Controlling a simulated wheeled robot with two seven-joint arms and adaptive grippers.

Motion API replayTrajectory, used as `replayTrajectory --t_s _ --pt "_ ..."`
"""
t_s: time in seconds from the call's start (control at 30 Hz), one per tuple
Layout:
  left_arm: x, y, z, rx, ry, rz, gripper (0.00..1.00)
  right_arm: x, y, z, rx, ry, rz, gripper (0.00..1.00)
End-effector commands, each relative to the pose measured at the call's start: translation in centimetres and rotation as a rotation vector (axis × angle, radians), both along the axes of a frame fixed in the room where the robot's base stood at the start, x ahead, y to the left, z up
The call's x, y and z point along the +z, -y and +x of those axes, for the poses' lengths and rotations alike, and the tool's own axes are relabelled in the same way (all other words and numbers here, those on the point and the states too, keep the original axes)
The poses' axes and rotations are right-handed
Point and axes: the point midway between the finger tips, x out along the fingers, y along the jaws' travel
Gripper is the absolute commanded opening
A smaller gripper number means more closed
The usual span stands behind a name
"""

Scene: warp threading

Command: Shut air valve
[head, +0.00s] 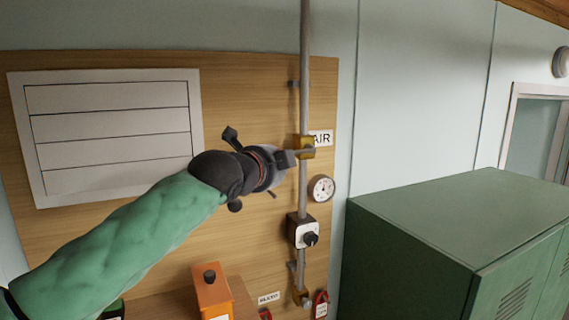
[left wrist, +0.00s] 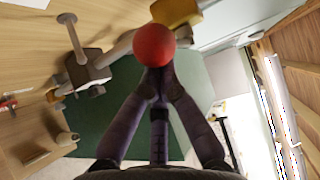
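The air valve (head: 303,147) is a yellow-brass body on a vertical grey pipe, beside a sign reading AIR. In the left wrist view its yellow body (left wrist: 176,11) is at the top, with a red ball knob (left wrist: 154,44) in front of it. My left gripper (head: 287,160) reaches the pipe just below the valve. In the left wrist view its dark fingers (left wrist: 158,78) are drawn together, tips right at the knob's lower edge. The knob is not between them; whether they touch it I cannot tell. The knob is hidden in the head view. My right gripper is out of view.
A round gauge (head: 321,188) and a box with a black knob (head: 304,231) sit lower by the pipe (head: 305,80). A green cabinet (head: 440,230) stands right. An orange box (head: 211,291) is below. A white slatted panel (head: 110,130) is at left.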

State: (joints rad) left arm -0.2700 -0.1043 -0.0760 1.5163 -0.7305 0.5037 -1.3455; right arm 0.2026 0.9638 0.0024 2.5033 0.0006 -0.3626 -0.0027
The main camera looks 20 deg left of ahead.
Motion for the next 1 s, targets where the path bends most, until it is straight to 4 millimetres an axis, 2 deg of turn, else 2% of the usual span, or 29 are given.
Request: replayTrajectory --t_s 0.23,0.37,0.47,0.8,1.0 --pt "0.1 -0.1 -0.1 0.001 0.001 0.000 0.00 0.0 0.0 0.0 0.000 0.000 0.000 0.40" --pt "0.2 0.0 -0.8 0.000 0.001 0.000 0.00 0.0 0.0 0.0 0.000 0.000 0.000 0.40" --pt "0.5 0.0 -2.2 -0.001 0.004 0.001 0.00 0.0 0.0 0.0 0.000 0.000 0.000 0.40" --pt "1.5 0.2 -8.7 -0.002 0.004 0.000 0.00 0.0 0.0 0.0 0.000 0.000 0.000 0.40" --pt "1.8 0.2 -11.1 -0.002 0.002 0.001 0.00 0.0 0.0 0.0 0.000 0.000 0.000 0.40"
